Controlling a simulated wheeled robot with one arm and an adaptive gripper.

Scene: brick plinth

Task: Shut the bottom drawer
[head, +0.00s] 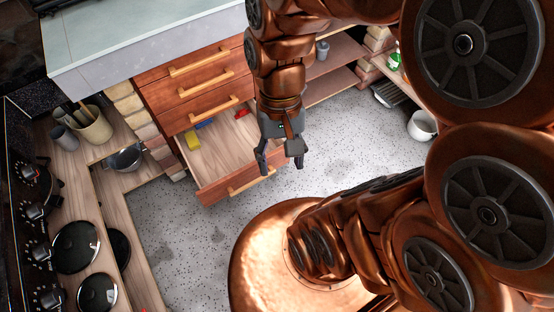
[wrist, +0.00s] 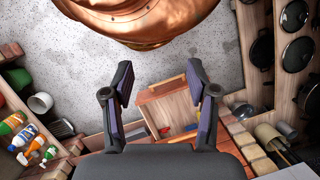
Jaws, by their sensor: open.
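The bottom drawer (head: 218,188) of the wooden drawer unit is pulled out, with its light wood inside showing. It has a pale bar handle (head: 250,182) on its front. A yellow item (head: 193,140), a blue item (head: 205,124) and a red item (head: 241,113) lie towards its back. My gripper (head: 281,166) is open and empty, pointing down, over the right end of the drawer front in the head view; its height above it is hard to tell. In the wrist view the drawer (wrist: 172,106) shows between and beyond my open fingers (wrist: 160,68).
The upper drawers (head: 195,72) are shut under a pale worktop (head: 150,35). Open shelves (head: 330,85) stand right of the unit. A white pot (head: 422,126) is on the speckled floor (head: 345,150) farther right. A hob counter (head: 70,195) borders the left side.

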